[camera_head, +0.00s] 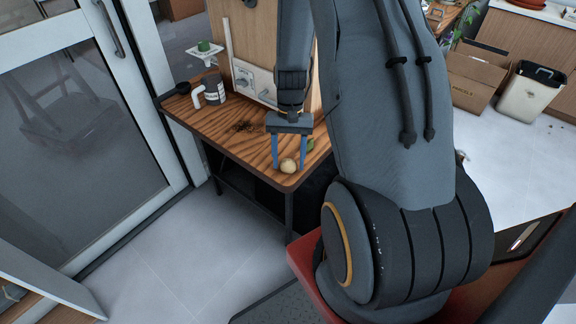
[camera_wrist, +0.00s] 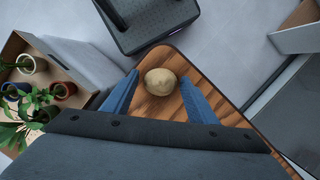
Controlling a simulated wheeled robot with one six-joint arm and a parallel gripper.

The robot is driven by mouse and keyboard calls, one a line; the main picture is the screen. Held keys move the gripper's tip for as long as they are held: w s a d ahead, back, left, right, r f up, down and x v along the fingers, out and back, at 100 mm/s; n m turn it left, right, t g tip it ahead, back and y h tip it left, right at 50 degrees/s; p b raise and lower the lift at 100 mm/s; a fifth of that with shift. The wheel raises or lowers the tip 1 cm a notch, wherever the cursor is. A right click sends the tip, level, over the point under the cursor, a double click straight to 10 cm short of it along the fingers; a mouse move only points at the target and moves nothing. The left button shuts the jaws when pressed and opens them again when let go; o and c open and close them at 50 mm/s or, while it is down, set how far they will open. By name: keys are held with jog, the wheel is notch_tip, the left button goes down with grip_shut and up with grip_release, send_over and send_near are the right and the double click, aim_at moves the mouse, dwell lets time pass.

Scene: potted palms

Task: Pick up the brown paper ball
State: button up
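The brown paper ball (camera_head: 288,166) is a small, pale tan, crumpled ball on the wooden table (camera_head: 232,148), close to its front corner. In the wrist view the ball (camera_wrist: 161,81) lies between and slightly beyond the tips of the two blue fingers. My gripper (camera_head: 289,168) is open above the table, with one finger on each side of the ball. A gap shows between the ball and each finger in the wrist view (camera_wrist: 159,82). I cannot tell how high the fingertips are above the tabletop.
A dark mug (camera_head: 212,88), a black bowl (camera_head: 183,88) and dark crumbs (camera_head: 243,126) are on the table. A green leaf (camera_head: 310,145) lies near the right finger. A glass door (camera_head: 75,130) stands left. Potted plants (camera_wrist: 25,90) show in the wrist view. Grey floor is clear in front.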

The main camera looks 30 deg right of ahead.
jog(key=c, duration=0.7)
jog(key=shift+r, duration=0.15)
